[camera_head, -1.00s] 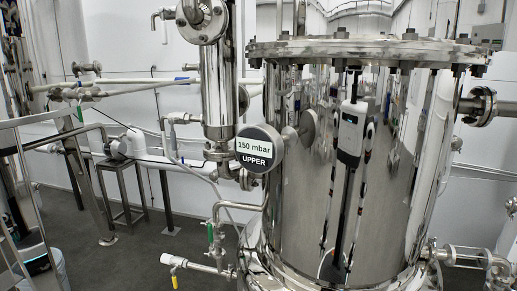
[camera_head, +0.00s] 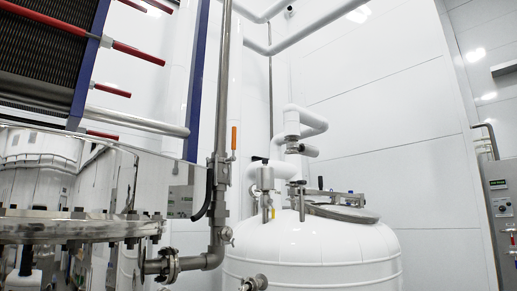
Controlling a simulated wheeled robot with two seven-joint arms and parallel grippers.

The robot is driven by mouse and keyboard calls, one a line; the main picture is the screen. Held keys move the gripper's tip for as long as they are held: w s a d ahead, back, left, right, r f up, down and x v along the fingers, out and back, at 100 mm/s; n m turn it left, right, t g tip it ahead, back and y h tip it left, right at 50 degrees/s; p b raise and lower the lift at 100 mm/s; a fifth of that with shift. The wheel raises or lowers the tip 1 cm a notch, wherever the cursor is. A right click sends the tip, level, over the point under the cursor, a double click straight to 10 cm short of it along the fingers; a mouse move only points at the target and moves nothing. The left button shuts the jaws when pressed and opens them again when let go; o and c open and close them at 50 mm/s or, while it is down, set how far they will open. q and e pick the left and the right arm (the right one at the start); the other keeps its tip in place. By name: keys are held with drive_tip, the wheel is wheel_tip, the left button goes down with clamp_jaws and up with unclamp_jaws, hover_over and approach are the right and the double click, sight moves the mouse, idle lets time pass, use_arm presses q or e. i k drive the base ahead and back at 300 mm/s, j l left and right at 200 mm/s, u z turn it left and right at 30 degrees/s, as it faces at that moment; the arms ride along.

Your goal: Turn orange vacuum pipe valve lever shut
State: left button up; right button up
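An orange valve lever (camera_head: 234,138) stands upright, beside the right side of a vertical grey metal pipe (camera_head: 221,110). It sits above a grey valve body (camera_head: 222,172) on that pipe. A black curved hose or handle (camera_head: 204,200) is just left of the valve body. Neither of my grippers is in view, so I cannot see how they stand relative to the lever.
A polished steel tank (camera_head: 60,229) with a bolted flange fills the lower left. A white domed tank (camera_head: 310,250) with fittings and a yellow-handled valve stands right of the pipe. A control panel (camera_head: 502,205) is at the right edge. Red pipes (camera_head: 138,52) cross the upper left.

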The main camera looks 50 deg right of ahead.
sight(233, 157)
drive_tip(key=z, duration=1.4)
